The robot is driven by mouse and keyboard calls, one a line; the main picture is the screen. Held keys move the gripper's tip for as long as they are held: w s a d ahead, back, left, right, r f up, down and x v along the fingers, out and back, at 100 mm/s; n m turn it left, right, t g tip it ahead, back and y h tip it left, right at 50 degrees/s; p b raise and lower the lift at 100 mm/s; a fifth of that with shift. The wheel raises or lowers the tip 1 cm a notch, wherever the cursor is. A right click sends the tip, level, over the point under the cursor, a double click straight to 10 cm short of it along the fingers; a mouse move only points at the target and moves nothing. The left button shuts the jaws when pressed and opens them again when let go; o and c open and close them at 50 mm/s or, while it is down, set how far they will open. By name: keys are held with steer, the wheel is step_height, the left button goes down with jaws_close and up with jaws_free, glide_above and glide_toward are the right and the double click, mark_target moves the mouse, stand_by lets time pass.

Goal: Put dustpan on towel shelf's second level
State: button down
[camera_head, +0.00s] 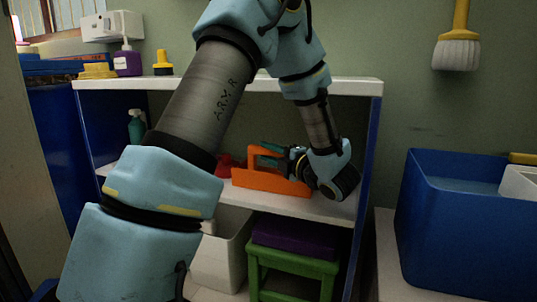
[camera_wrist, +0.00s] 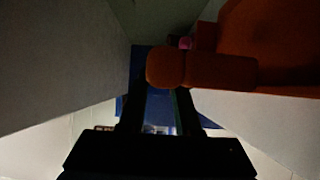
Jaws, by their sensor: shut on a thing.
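The orange dustpan (camera_head: 270,184) is inside the shelf, at the middle board. Its upright handle faces my gripper (camera_head: 274,154). My gripper reaches in from the right and is shut on the handle. In the wrist view, the dustpan's handle (camera_wrist: 205,70) lies across the tips of my dark gripper fingers (camera_wrist: 163,85), with its body at the upper right. The shelf (camera_head: 330,211) has white boards and blue sides. The dustpan's underside is at or just above the middle board; I cannot tell if it touches.
A red item (camera_head: 226,163) and a teal bottle (camera_head: 137,127) stand left of the dustpan on the same board. Below are a white bin (camera_head: 218,262) and a green stool (camera_head: 290,265). A purple bottle (camera_head: 127,60) stands on top. A blue tub (camera_head: 450,225) is at right.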

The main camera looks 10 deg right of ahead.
steer(key=c, duration=0.6)
jaws_free()
steer(key=shift+f, duration=0.1)
steer(key=shift+d+r+p, duration=0.1)
steer(key=shift+r+p, duration=0.15)
steer(key=shift+p, duration=0.1)
steer(key=p+v, duration=0.1)
steer(key=v, duration=0.6)
steer(key=shift+s+p, duration=0.2)
steer(key=shift+p, duration=0.1)
